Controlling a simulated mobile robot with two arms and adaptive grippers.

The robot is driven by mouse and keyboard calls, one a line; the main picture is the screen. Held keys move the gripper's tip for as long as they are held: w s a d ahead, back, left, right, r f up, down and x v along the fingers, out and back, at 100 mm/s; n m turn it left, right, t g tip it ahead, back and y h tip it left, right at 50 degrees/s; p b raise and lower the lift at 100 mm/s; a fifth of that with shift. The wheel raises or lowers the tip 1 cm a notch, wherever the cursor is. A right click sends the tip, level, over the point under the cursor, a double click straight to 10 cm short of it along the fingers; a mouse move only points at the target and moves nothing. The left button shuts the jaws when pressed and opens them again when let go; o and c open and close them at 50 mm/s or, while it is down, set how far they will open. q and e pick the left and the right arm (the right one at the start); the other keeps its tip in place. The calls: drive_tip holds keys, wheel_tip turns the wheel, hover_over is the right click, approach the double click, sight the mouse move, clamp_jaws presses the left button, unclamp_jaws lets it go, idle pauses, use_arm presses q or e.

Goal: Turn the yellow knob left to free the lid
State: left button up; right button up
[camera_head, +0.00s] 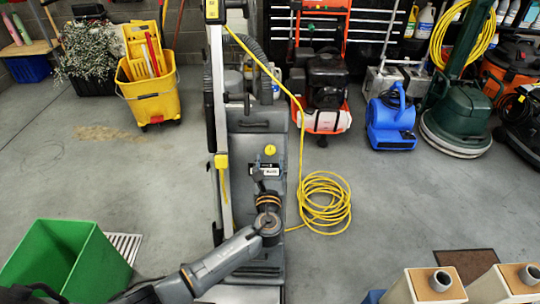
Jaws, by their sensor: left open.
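The round yellow knob (270,149) is on the front of a tall grey floor-cleaning machine (247,142) in the middle of the head view. My left arm comes in from the bottom left and bends upward in front of the machine. My left gripper (267,163) is just below the knob in the picture and is open. It looks small here, and I cannot tell whether it touches the machine. The knob shows clear of the fingers. I cannot make out the lid's edges. My right gripper is not in view.
A yellow cable (323,203) lies coiled right of the machine. A green bin (66,262) stands at lower left, and beige containers (427,287) at lower right. A yellow mop bucket (148,95) and a blue blower (391,122) stand behind. Grey floor is open on both sides.

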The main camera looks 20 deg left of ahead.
sight(270, 151)
use_arm(q)
drive_tip(key=shift+b+x, duration=0.3)
drive_tip(key=shift+x, duration=1.85)
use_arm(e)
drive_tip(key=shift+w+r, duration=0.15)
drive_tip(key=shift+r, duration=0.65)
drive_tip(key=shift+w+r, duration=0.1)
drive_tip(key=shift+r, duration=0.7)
use_arm(q)
drive_tip(key=shift+c, duration=0.4)
clamp_jaws()
